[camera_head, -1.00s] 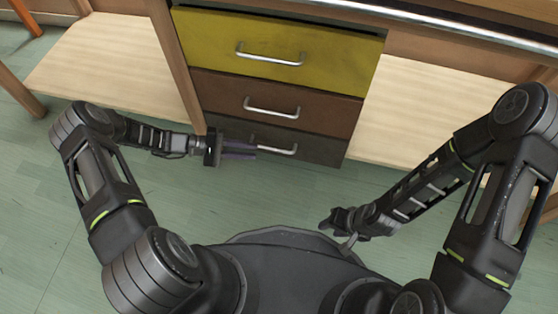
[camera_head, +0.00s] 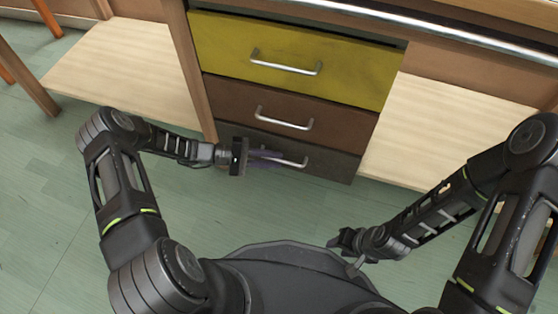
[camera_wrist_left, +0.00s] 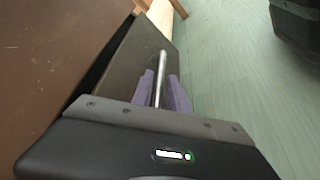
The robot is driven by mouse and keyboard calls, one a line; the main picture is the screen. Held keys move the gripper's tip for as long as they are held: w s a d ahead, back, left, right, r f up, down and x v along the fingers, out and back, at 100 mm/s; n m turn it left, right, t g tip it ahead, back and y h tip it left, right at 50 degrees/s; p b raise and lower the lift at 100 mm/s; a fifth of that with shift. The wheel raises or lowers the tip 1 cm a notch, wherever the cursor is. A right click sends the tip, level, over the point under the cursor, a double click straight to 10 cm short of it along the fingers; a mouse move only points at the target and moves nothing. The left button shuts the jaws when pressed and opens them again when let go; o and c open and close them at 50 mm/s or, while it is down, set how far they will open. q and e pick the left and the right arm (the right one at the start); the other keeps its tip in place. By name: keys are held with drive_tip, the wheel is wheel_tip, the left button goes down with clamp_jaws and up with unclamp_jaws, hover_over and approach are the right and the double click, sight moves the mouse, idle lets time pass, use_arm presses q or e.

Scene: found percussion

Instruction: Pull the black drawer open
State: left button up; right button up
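The black drawer (camera_head: 335,166) is the lowest of three in the cabinet and has a silver bar handle (camera_head: 298,162). My left gripper (camera_head: 280,159) reaches in from the left, its purple fingers over the left part of this handle. In the left wrist view the handle (camera_wrist_left: 161,70) runs between the two fingers (camera_wrist_left: 161,88), which stand apart, one on each side. Contact with the bar is not clear. A dark gap shows beside the black drawer front (camera_wrist_left: 138,62) there. My right gripper (camera_head: 338,240) hangs low, away from the drawers; its fingers are too small to read.
A brown drawer (camera_head: 345,122) and a yellow drawer (camera_head: 350,68) sit above, both shut. Pale wooden shelves flank the cabinet on the left (camera_head: 125,60) and right (camera_head: 440,135). The green floor (camera_head: 195,215) in front is clear.

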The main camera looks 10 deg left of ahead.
use_arm(q)
drive_tip(key=shift+x, duration=1.1)
drive_tip(key=shift+c, duration=0.3)
clamp_jaws()
